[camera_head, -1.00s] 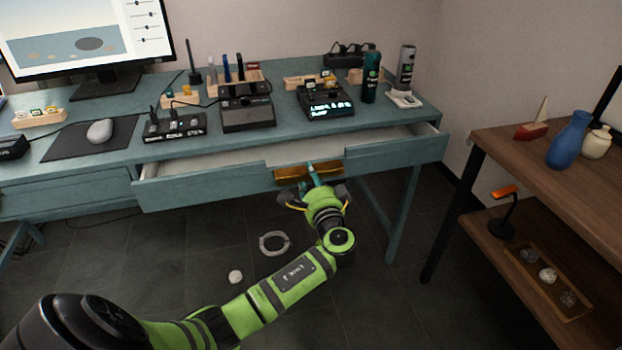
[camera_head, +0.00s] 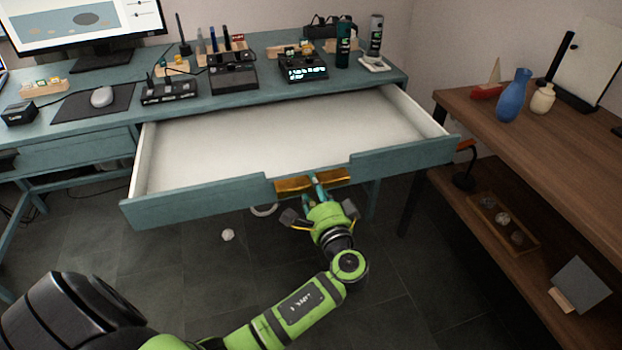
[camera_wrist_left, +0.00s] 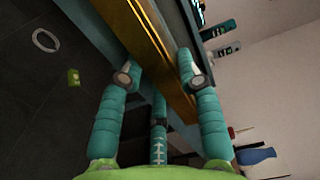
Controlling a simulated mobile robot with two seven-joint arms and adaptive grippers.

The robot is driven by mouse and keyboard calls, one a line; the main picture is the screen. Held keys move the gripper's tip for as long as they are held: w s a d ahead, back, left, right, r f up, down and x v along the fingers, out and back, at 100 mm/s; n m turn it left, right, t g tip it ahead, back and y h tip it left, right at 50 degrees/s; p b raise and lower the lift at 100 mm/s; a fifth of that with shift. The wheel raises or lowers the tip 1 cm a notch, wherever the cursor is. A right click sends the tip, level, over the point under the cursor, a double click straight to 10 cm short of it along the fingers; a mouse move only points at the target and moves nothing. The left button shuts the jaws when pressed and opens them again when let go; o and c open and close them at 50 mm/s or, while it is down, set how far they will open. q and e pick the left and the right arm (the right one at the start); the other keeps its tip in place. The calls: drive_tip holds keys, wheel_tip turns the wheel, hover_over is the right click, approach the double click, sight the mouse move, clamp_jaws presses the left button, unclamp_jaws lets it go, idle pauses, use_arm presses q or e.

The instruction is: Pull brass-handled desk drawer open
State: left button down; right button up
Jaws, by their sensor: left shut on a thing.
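The teal desk drawer (camera_head: 205,203) is pulled well out from under the desk top, and its pale, empty inside shows. Its brass handle (camera_head: 291,185) is at the middle of the front panel. My left gripper (camera_head: 318,186) is at the handle, with its arm coming from the lower left. In the left wrist view the fingers (camera_wrist_left: 160,78) are on either side of the brass handle (camera_wrist_left: 166,62), shut on it. The exact contact is partly hidden by the fingers. My right gripper is in no view.
The desk top (camera_head: 300,95) holds a monitor, a mouse (camera_head: 102,96), several small devices and two bottles. A wooden shelf unit (camera_head: 535,150) with a blue vase (camera_head: 513,95) stands close to the drawer's right end. A white ball (camera_head: 228,235) lies on the floor.

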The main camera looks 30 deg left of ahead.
use_arm(q)
drive_tip(key=shift+s+d+f, duration=0.1)
drive_tip(key=shift+f, duration=0.1)
drive_tip(key=c, duration=0.9)
unclamp_jaws()
drive_tip(key=shift+c, duration=0.2)
drive_tip(key=shift+r, duration=0.1)
drive_tip(key=v, duration=1.2)
